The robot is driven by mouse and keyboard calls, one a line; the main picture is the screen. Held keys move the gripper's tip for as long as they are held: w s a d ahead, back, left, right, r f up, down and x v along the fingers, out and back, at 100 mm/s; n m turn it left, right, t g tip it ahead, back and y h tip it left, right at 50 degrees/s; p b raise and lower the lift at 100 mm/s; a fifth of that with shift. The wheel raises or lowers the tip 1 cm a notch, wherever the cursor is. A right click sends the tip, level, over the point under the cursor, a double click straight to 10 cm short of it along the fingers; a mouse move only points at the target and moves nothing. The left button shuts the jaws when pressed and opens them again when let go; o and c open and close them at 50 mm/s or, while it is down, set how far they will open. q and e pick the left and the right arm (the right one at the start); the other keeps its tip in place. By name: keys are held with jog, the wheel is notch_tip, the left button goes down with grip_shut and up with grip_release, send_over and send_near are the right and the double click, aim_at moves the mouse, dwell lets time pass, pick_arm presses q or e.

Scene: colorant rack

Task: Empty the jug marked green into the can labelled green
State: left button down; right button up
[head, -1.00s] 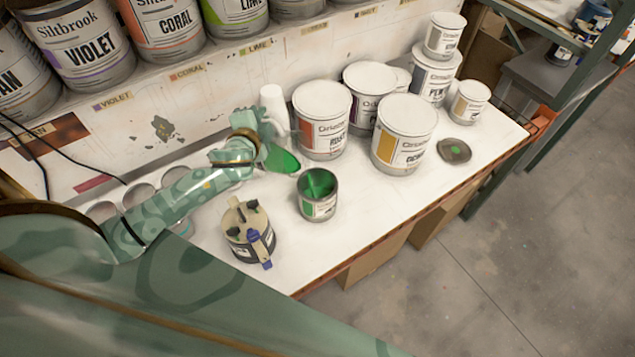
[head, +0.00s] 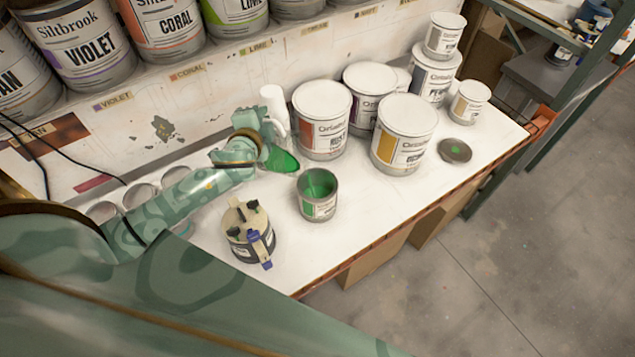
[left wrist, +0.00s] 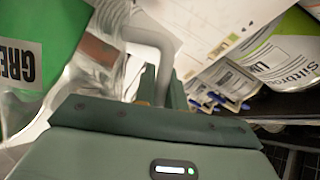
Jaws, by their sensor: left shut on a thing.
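My left gripper (head: 262,145) is shut on the jug; its fingertips are largely hidden in the head view. The jug (head: 283,160) is tilted, with its green mouth end low and toward the can. The open green-labelled can (head: 318,207) stands upright, just right of and nearer than the jug's mouth, with green inside. I see no stream between them. My right gripper is out of view.
Large lidded cans (head: 322,120) stand close behind the open can. A dark container with a beige top (head: 250,235) stands left of it. A grey lid with a green spot (head: 455,150) lies at right. The bench front between is clear.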

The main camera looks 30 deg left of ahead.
pick_arm(q)
jog(key=shift+w+d+r+m+y+p, duration=0.15)
jog(key=shift+d+r+m+p, duration=0.15)
jog(key=shift+d, duration=0.35)
jog(key=shift+s+d+r+m+y+p, duration=0.15)
jog(key=shift+d+r, duration=0.2)
jog(key=shift+d, duration=0.3)
dwell(2.2)
